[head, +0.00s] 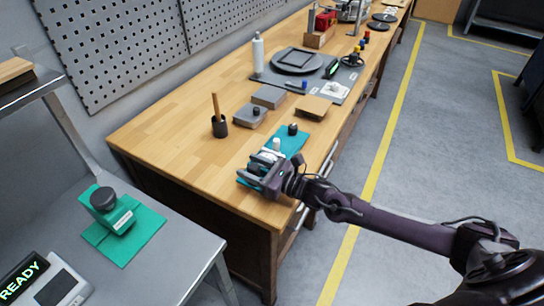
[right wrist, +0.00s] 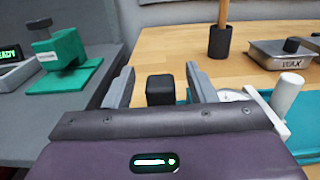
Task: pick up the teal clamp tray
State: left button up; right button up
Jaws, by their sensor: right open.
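The teal tray (head: 290,143) lies on the wooden bench near its front edge. A white cylinder (head: 277,144) and a black knob (head: 292,129) stand on it. My right gripper (head: 262,166) is over the tray's near end and hides much of it. In the right wrist view the tray (right wrist: 306,98) shows at the right, with the white cylinder (right wrist: 288,92) and part of a round dial. My right gripper (right wrist: 160,72) is open, with a black block (right wrist: 160,90) between its fingers. Contact with the block cannot be told. My left gripper is out of view.
A teal block with a dark top (head: 112,212) sits on a teal mat on the grey side table (head: 160,265). A dark cup with a wooden handle (head: 219,125) and grey metal boxes (head: 250,115) stand behind the tray. Bare wood lies left of the tray.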

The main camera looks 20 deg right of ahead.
jog(key=shift+s+d, duration=0.1)
grip_shut()
jog(key=shift+r, duration=0.1)
dwell(0.3)
